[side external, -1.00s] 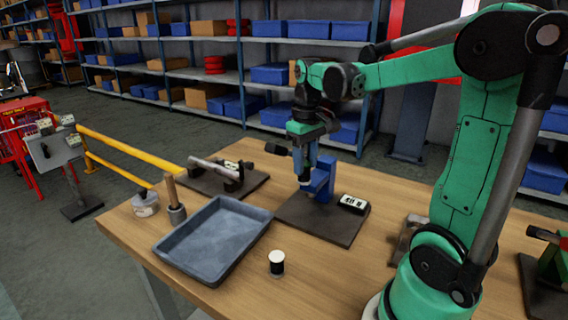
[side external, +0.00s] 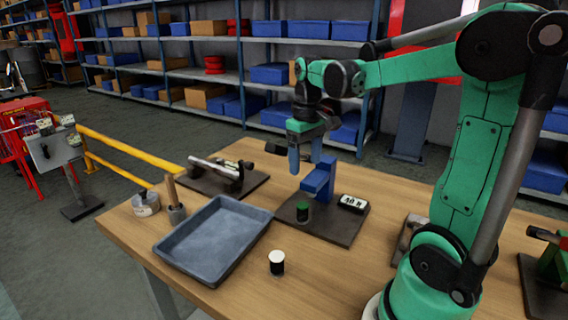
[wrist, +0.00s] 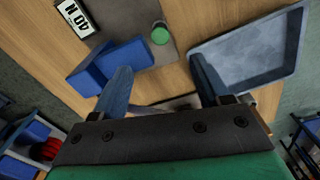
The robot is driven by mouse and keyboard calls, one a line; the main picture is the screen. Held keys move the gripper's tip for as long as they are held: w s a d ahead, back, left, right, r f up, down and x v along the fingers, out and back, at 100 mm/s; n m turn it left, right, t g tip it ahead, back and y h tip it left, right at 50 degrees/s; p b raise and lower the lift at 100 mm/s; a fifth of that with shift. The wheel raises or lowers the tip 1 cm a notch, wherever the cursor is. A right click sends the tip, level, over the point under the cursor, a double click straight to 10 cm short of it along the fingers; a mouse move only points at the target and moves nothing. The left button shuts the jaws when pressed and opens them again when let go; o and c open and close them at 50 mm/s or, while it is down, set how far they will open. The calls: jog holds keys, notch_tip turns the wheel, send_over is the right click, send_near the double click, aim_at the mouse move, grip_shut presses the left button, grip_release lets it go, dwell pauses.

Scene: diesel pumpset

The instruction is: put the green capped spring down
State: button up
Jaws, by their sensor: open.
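The green capped spring (side external: 303,211) stands upright on the dark base plate (side external: 325,229), in front of the blue bracket (side external: 319,180). In the wrist view the green cap (wrist: 160,35) shows near the plate's edge, apart from the fingers. My gripper (side external: 304,158) is open and empty above and behind the spring. In the wrist view its two blue fingers (wrist: 160,85) are spread wide with nothing between them.
A grey tray (side external: 262,217) lies left of the plate. A white-topped black cylinder (side external: 276,262) stands in front. A white digital display (side external: 353,203) sits on the plate's right. A fixture with a rod (side external: 222,175) lies behind the tray.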

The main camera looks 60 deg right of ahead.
notch_tip(320, 180, up, 12)
send_over(299, 207)
jog(key=d, duration=0.1)
jog(key=a+f+n+t, duration=0.2)
jog(key=a+f+t, duration=0.5)
jog(key=a+f, duration=0.6)
jog(key=shift+s+a+f+n, duration=0.15)
jog(key=shift+s+a+n, duration=0.2)
jog(key=shift+a, duration=0.85)
jog(key=shift+c, duration=0.8)
jog(key=d+f+m+g+h, duration=0.1)
jog(key=d+f+m+g, duration=0.1)
jog(key=d+m, duration=0.2)
jog(key=d+f+m+g+h, duration=0.2)
jog(key=d+m, duration=0.2)
jog(key=m, duration=0.4)
jog(key=d+f+m+g+h, duration=0.2)
jog(key=d+m+g, duration=0.1)
jog(key=m, duration=0.3)
jog(key=shift+w+d+f, duration=0.2)
jog(key=shift+d, duration=0.25)
jog(key=shift+w+d+f, duration=0.15)
jog(key=shift+d+f, duration=0.05)
jog(key=shift+d, duration=0.2)
jog(key=shift+d+f, duration=0.3)
jog(key=shift+f, duration=0.15)
jog(key=shift+x, duration=2.05)
